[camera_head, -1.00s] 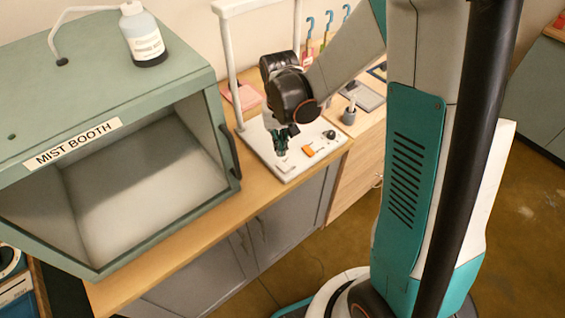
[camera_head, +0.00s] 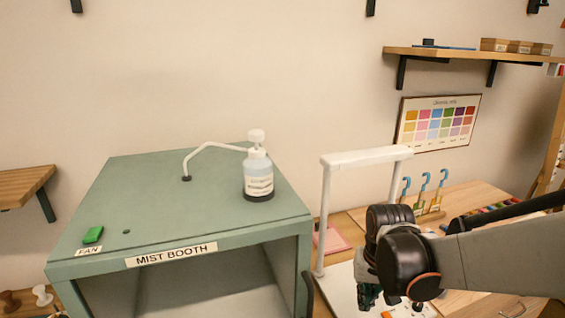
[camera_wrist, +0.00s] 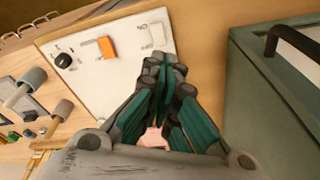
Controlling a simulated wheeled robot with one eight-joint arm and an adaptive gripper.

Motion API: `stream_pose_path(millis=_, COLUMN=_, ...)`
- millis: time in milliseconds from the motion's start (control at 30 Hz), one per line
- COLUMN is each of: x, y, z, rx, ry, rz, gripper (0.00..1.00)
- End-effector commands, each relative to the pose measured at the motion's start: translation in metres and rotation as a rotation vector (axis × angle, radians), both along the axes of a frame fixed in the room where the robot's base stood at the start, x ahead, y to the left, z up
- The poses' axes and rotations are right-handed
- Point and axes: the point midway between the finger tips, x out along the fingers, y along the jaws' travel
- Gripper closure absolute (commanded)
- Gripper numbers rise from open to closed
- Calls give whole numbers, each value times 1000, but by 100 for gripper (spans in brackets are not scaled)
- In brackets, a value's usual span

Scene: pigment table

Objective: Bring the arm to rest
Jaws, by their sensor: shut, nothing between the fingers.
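My gripper (camera_head: 368,296) hangs from my arm at the right of the head view, over the white board (camera_head: 343,292) beside the mist booth. In the wrist view my gripper (camera_wrist: 166,68) has its green-and-black fingers together, with nothing between them. The white board also shows in the wrist view (camera_wrist: 90,82), below the fingers. Part of the board is hidden behind my wrist in the head view.
The green mist booth (camera_head: 215,200) stands left of my gripper, with a bottle (camera_head: 258,178) on top. Its handle (camera_wrist: 295,42) shows in the wrist view. A white frame (camera_head: 366,157) rises close behind my wrist.

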Motion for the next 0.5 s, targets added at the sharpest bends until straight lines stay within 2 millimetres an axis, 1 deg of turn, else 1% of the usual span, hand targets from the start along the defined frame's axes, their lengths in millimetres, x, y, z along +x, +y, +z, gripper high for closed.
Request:
stream_pose_path(millis=33, x=-8, y=0, z=8, rx=-1, ry=-25, rz=9, gripper=100)
stream_pose_path(millis=200, x=-30, y=0, z=33, rx=-8, ry=-115, rz=38, gripper=100)
stream_pose_path(millis=400, x=-58, y=0, z=55, rx=-18, ry=-221, rz=72, gripper=100)
stream_pose_path(millis=500, x=-73, y=0, z=62, rx=-25, ry=-273, rz=89, gripper=100)
